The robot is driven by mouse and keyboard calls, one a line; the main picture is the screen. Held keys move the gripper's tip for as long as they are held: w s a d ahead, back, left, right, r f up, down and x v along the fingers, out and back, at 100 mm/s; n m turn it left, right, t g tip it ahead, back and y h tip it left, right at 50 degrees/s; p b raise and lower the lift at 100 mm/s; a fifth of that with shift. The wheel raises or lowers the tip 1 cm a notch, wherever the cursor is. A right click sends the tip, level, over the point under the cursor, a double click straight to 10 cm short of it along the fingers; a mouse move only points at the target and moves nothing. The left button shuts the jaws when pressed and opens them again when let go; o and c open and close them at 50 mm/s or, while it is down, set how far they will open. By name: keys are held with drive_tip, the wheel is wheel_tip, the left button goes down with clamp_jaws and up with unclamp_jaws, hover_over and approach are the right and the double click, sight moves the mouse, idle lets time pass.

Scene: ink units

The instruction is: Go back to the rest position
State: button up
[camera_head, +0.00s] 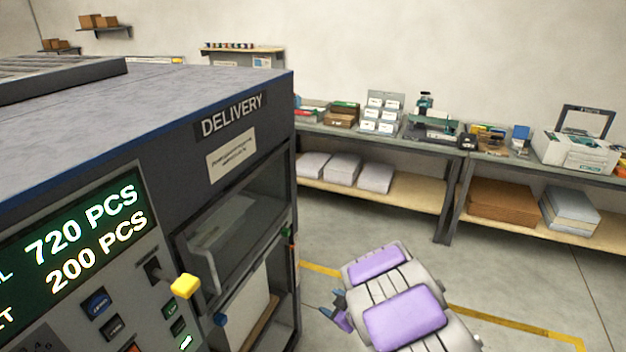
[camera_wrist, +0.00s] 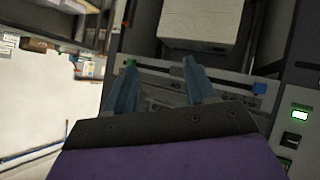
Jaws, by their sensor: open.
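My gripper (camera_wrist: 160,85) shows in the wrist view with its two blue-grey fingers spread apart and nothing between them. It faces the lower delivery bay of the dark machine, where a stack of white paper (camera_wrist: 200,22) lies beyond the fingertips. In the head view my gripper (camera_head: 332,312) is small and partly hidden behind my white and purple arm, low in the middle and just right of the machine. The machine (camera_head: 245,100), labelled DELIVERY, fills the left side. Its paper stack (camera_head: 243,318) shows in the lower opening.
A yellow-topped lever (camera_head: 185,286) sticks out from the control panel (camera_head: 90,250). A long workbench (camera_head: 440,143) with boxes and tools stands along the back wall. The grey floor (camera_head: 370,225) between machine and bench is clear, with a yellow line (camera_head: 520,325) on it.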

drive_tip(key=s+d+r+m+h, duration=0.1)
drive_tip(key=d+r+m+h, duration=0.3)
drive_tip(key=d+r+h, duration=0.65)
drive_tip(key=s+d+r+m+g, duration=0.2)
drive_tip(key=s+d+r+m, duration=0.2)
drive_tip(key=s+d, duration=0.35)
drive_tip(key=s+a+r+m+g+y, duration=0.1)
drive_tip(key=s+a+r+g, duration=0.1)
drive_tip(key=s, duration=0.9)
drive_tip(key=s+a+r+m+g+y, duration=0.1)
drive_tip(key=s+a+g, duration=0.3)
drive_tip(key=s, duration=0.7)
drive_tip(key=s+a+r+m+g+y, duration=0.2)
drive_tip(key=s+a+r+g, duration=0.1)
drive_tip(key=s, duration=0.9)
drive_tip(key=shift+a+r, duration=0.3)
drive_tip(key=shift+r, duration=0.3)
